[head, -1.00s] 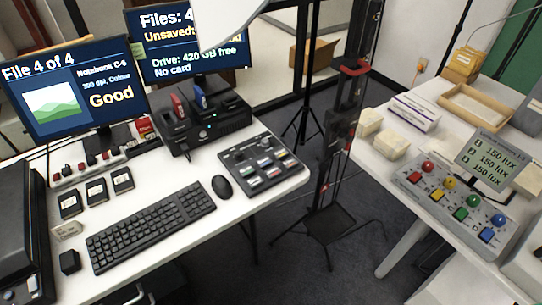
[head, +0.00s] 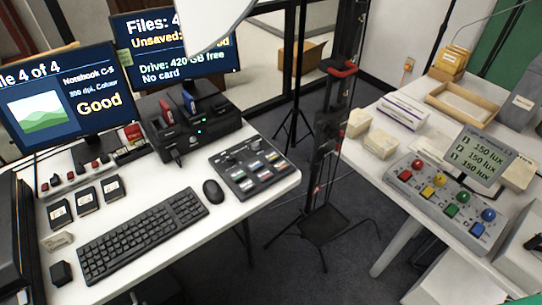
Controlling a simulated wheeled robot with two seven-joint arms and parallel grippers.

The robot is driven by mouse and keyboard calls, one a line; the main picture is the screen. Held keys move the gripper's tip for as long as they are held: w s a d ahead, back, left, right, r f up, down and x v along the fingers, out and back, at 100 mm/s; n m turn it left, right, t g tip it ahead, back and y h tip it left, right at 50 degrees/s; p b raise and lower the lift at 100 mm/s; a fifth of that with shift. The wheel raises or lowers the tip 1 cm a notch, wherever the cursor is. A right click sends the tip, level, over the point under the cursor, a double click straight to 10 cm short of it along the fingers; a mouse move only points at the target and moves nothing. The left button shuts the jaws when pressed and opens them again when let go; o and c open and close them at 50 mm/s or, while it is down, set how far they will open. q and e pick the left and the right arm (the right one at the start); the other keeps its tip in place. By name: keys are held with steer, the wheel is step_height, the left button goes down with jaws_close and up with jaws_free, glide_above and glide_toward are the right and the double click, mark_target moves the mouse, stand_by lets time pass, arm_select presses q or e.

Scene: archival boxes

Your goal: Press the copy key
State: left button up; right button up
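A dark key panel (head: 273,182) with several small coloured and pale keys lies at the right end of the left desk. Its key labels are too small to read, so I cannot tell which is the copy key. A black dock (head: 199,140) with a red card and a blue card in its top stands behind the panel. The left monitor (head: 62,98) reads "File 4 of 4" and "Good". The second monitor (head: 175,72) reads "Drive: 420 GB free" and "No card", partly covered by a pale shape. Neither gripper is in view.
A keyboard (head: 142,234) and mouse (head: 213,191) lie left of the panel. A grey lamp console (head: 432,208) with coloured knobs stands on the right table. A black stand (head: 325,185) rises between the tables. Bare desk (head: 205,238) shows in front of the mouse.

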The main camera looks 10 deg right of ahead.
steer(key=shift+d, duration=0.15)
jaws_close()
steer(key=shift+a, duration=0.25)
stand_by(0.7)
